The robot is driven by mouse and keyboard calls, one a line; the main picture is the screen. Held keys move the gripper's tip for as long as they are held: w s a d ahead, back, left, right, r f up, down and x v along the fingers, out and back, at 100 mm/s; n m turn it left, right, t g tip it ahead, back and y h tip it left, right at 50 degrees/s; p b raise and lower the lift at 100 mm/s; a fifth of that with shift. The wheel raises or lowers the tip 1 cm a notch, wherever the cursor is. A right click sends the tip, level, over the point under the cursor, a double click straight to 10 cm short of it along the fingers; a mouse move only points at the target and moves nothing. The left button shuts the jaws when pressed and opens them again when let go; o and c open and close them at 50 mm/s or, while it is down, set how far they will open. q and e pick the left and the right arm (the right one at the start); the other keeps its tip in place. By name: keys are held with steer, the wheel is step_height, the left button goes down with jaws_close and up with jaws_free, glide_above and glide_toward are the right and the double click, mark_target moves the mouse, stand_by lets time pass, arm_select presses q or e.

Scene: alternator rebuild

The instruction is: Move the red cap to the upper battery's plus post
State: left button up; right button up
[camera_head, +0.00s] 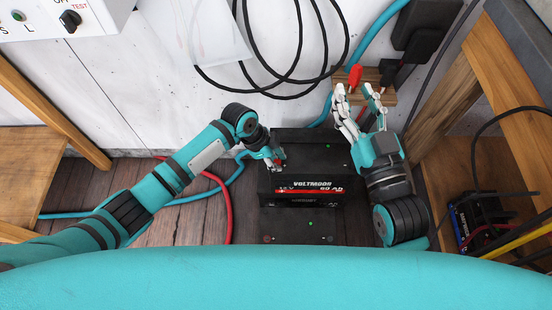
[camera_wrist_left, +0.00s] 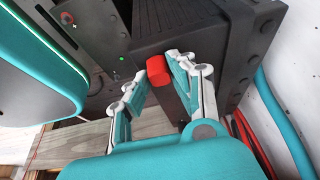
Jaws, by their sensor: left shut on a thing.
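My left gripper (camera_head: 277,163) is shut on the red cap (camera_wrist_left: 158,67), which shows between its fingertips in the left wrist view. In the head view the gripper is over the left part of the upper black battery (camera_head: 310,150), whose front label reads VOLTMOOR. The gripper hides its plus post there; I cannot tell whether the cap touches it. A lower black battery (camera_head: 300,240) is nearer to me, with a red ring mark (camera_head: 267,238) at its left.
A red-handled item (camera_head: 354,75) and a black one stand by a wooden block (camera_head: 376,90) at the wall, near my right fingers. A red cable (camera_head: 228,205) and blue cables run over the floor on the left. Wooden furniture flanks both sides.

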stand_by(0.3)
arm_select(q)
steer(key=o, duration=0.8)
steer(key=shift+o, duration=0.2)
steer(key=v, duration=1.2)
